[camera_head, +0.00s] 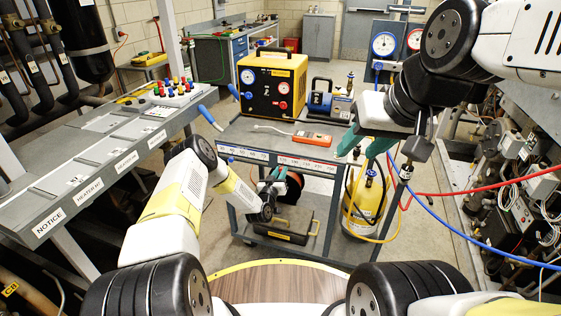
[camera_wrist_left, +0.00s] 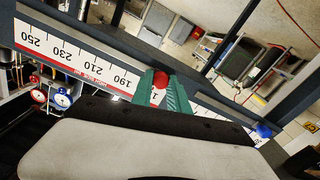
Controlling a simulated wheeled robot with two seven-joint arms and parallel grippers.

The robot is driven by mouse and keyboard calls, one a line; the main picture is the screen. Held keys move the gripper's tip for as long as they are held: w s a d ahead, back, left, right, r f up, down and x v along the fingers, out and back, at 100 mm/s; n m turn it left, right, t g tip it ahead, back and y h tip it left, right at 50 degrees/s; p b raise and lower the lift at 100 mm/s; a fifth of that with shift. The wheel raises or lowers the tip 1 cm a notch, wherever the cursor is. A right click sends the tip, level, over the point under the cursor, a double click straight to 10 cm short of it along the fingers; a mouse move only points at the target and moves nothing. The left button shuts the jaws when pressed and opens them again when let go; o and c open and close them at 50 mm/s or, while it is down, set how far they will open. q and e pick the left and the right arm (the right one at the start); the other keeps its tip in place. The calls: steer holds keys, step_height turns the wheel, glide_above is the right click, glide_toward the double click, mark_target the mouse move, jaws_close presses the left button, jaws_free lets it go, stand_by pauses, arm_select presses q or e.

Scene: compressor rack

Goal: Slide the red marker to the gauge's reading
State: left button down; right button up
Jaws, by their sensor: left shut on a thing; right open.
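The red marker (camera_wrist_left: 160,80) sits on the white number scale (camera_wrist_left: 75,60), in the left wrist view. The scale appears upside down there, with 190, 210, 230 and 250 running to the left of the marker. My left gripper (camera_wrist_left: 162,92) is shut on the marker, its green fingers on either side. In the head view my left gripper (camera_head: 272,177) is at the cart's front edge, below the scale (camera_head: 300,163); the marker is not clear there. My right gripper (camera_head: 365,143) is open and empty near the cart's right end. Gauge dials (camera_head: 384,44) show at the back; their readings are too small to tell.
A blue marker (camera_wrist_left: 264,131) sits farther along the rail. On the cart (camera_head: 232,134) stand a yellow-black machine (camera_head: 272,82) with two small gauges, a blue pump (camera_head: 328,103) and a red handheld meter (camera_head: 312,138). A grey bench (camera_head: 70,150) is left; hoses (camera_head: 455,193) hang right.

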stand_by(0.4)
arm_select(q)
steer(key=shift+s+d, duration=0.2)
steer(key=shift+d, duration=0.45)
steer(key=shift+s+d, duration=0.2)
steer(key=shift+d, duration=0.45)
steer(key=c, duration=1.3)
jaws_free()
steer(key=shift+a, duration=0.1)
steer(key=shift+o, duration=0.2)
steer(key=shift+s, duration=0.1)
steer(key=v, duration=0.7)
steer(key=shift+s, duration=0.25)
steer(key=shift+a+r, duration=0.1)
steer(key=shift+r, duration=0.05)
